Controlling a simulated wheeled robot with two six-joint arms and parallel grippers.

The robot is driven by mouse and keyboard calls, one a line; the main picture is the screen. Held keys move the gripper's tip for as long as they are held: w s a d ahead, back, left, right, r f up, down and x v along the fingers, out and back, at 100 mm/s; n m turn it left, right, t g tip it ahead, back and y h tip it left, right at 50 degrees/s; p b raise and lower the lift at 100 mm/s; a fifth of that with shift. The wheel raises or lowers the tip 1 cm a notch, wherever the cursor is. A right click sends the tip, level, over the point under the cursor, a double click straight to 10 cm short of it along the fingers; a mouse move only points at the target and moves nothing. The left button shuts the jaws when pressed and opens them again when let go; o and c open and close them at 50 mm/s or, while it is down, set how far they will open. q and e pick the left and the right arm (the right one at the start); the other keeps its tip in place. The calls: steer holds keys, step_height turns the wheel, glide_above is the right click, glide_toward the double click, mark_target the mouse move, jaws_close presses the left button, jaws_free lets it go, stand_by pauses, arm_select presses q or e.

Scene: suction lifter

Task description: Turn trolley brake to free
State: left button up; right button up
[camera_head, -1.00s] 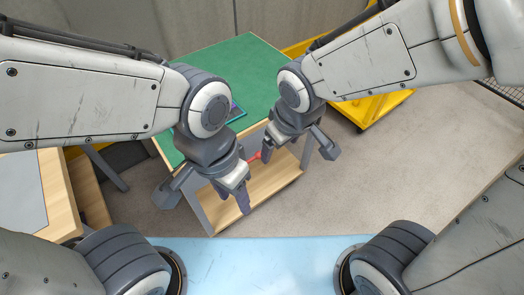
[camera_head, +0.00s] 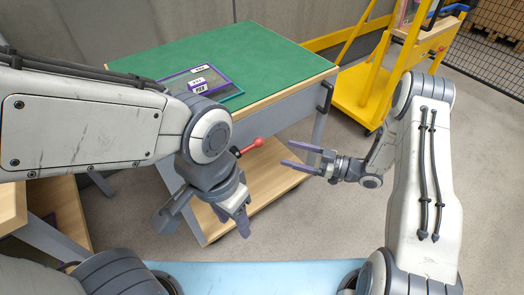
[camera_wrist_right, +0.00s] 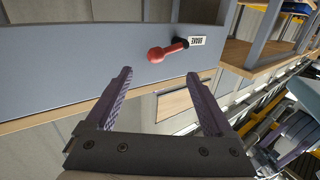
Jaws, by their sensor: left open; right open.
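The trolley (camera_head: 270,60) has a green top, a grey side panel and a wooden lower shelf. The red knob also shows in the right wrist view (camera_wrist_right: 158,54), beside a white "BRAKE" label (camera_wrist_right: 197,41). My right gripper (camera_head: 288,155) is open and empty, its purple fingers pointing left towards the knob, apart from it. In the right wrist view the knob lies ahead, between the finger lines. My left gripper (camera_head: 233,217) is open, pointing down in front of the trolley.
A purple-edged tray (camera_head: 228,86) with small labelled blocks lies on the green top. A black handle (camera_head: 325,97) is on the trolley's right end. A yellow frame (camera_head: 352,95) stands behind right. A wooden bench edge is at the far left. The floor at right is clear.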

mark_target(248, 147)
steer(key=x, duration=1)
steer(key=shift+a, duration=0.15)
jaws_close()
